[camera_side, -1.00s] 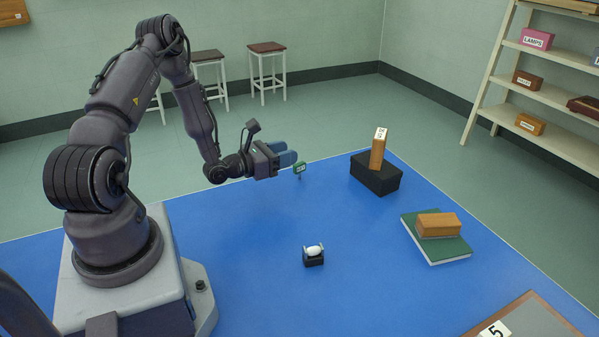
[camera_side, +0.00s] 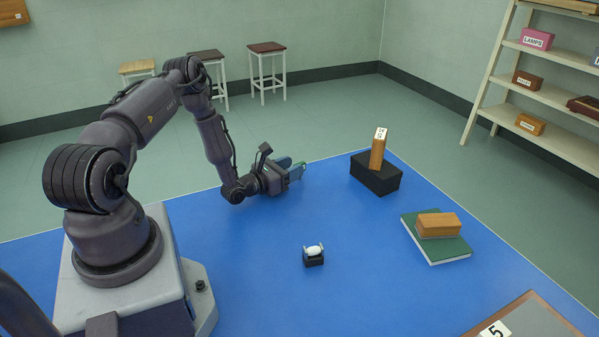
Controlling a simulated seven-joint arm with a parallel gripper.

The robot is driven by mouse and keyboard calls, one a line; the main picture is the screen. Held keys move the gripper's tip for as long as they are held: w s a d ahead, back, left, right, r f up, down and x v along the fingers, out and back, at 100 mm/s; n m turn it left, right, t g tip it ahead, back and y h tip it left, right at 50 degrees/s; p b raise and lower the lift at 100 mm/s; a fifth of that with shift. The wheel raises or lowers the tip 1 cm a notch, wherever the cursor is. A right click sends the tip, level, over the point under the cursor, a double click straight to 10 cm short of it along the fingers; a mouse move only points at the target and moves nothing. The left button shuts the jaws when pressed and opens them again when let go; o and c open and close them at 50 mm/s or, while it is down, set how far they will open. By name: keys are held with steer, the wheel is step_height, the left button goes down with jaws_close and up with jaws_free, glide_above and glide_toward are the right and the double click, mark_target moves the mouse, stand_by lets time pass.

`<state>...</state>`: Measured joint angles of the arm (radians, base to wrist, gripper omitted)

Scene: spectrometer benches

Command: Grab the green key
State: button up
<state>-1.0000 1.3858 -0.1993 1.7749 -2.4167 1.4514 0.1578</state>
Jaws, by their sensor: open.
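The green key (camera_side: 301,166) is near the back edge of the blue table, partly hidden by my gripper, with only a little green showing at the fingertips. My gripper (camera_side: 292,167) is open, low over the table and pointing right. Its blue-grey fingers are at the key, one seemingly on either side of it. I cannot tell whether they touch it.
A green book (camera_side: 436,248) bears another wooden block (camera_side: 438,225). A small black holder (camera_side: 313,259) with a white piece stands in front. The blue table (camera_side: 255,270) is clear between them.

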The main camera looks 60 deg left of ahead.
mark_target(303, 162)
steer(key=x, duration=0.4)
steer(key=shift+w, duration=0.15)
jaws_close()
steer(key=shift+r, duration=0.1)
